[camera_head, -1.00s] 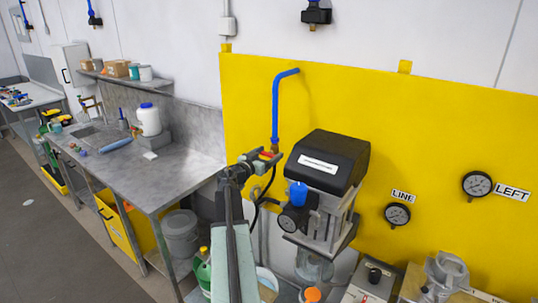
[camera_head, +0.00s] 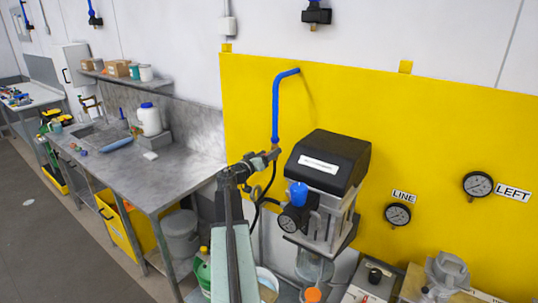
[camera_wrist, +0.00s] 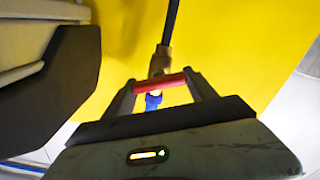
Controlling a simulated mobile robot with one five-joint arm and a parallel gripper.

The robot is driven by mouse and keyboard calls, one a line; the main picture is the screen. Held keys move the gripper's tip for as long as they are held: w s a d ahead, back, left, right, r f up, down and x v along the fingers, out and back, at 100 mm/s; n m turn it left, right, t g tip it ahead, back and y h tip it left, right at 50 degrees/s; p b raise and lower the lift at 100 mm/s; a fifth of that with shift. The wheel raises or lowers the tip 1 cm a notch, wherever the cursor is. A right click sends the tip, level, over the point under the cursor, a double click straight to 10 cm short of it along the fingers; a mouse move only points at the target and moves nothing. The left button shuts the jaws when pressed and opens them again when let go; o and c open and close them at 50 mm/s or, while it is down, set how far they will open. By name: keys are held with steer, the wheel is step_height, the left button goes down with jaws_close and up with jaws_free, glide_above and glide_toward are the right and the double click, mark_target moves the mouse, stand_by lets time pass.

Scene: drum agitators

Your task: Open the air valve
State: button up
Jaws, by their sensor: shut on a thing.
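The air valve is a small brass body (camera_wrist: 160,62) with a red lever handle (camera_wrist: 160,83), on the line below the blue pipe (camera_head: 275,110) against the yellow panel. My gripper (camera_head: 268,157) is at the valve, just left of the black-topped machine. In the wrist view my gripper (camera_wrist: 159,88) is shut on the red handle, which lies crosswise between its two fingers. A dark hose or pipe joins the brass body on one side and a blue part shows on the other. In the head view my gripper hides the handle.
The black-topped machine (camera_head: 328,160), with a blue knob and a gauge, stands close to the right of my gripper. A metal bench (camera_head: 130,175) with a sink is at the left. LINE (camera_head: 397,215) and LEFT (camera_head: 477,184) gauges are on the yellow panel (camera_head: 430,140).

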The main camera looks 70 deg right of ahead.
steer(key=n, duration=0.5)
steer(key=shift+f, duration=0.15)
steer(key=shift+n, duration=0.3)
stand_by(0.3)
steer(key=o, duration=1.4)
steer(key=shift+c, duration=0.2)
